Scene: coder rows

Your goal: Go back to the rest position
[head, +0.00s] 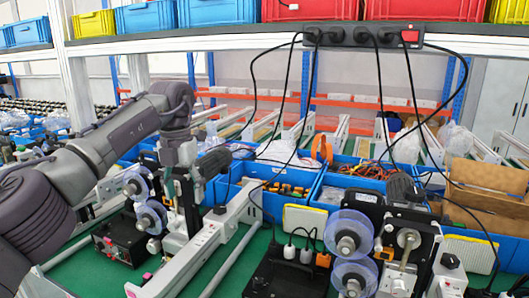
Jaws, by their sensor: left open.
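My left arm comes in from the left edge, rises and bends down at the wrist. My left gripper (184,192) points down in front of the left coder machine (150,217), which has clear discs. The gripper is open, and I see nothing held in it. Its fingertips blend with the dark machine parts behind, so I cannot tell whether they touch. My right gripper is not in view.
A second coder machine (352,233) stands front right on the green bench (228,268). A white rail (195,252) runs between the machines. Blue bins (277,203) stand behind. Black cables hang from a power strip (362,36) on the overhead shelf (225,36).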

